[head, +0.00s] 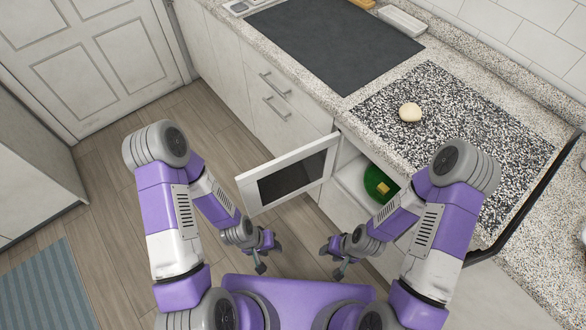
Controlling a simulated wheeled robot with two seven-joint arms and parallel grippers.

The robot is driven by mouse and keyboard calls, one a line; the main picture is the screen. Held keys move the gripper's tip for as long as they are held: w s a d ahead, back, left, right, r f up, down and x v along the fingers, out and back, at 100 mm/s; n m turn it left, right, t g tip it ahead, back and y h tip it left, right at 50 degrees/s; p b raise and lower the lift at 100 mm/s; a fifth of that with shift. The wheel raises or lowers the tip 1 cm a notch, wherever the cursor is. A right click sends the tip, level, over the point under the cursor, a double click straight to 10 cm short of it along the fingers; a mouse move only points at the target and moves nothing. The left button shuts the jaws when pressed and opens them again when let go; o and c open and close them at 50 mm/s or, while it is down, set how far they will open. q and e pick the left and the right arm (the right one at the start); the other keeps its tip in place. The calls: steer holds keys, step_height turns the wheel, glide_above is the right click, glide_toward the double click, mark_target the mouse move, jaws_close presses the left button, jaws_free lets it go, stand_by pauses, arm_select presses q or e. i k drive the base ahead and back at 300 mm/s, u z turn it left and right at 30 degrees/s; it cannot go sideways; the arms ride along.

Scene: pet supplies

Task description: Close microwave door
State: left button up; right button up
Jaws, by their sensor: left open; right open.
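The microwave door (290,176) is white with a dark window and stands wide open, swung out to the left from the cabinet front. The microwave interior (350,183) is white, built in below the counter, and partly hidden by my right arm. A green plate (376,181) with a small yellow block (383,188) on it is inside. My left gripper (262,262) is open and empty, below the door's left part in the picture. My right gripper (335,267) is open and empty, below the microwave opening. Neither appears to touch the door.
A speckled counter (340,90) runs along the right, with a dark mat (330,42) and a black-and-white speckled board (450,125) bearing a pale round item (410,112). Wooden floor (120,140) is free at left, near a striped rug (45,290).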

mark_target(267, 186)
steer(key=z, duration=3.95)
steer(key=k, duration=2.65)
steer(key=u, duration=1.4)
steer(key=i, duration=0.5)
steer(key=k, duration=0.5)
steer(key=u, duration=0.9)
steer(key=i, duration=0.25)
steer(key=z, duration=0.05)
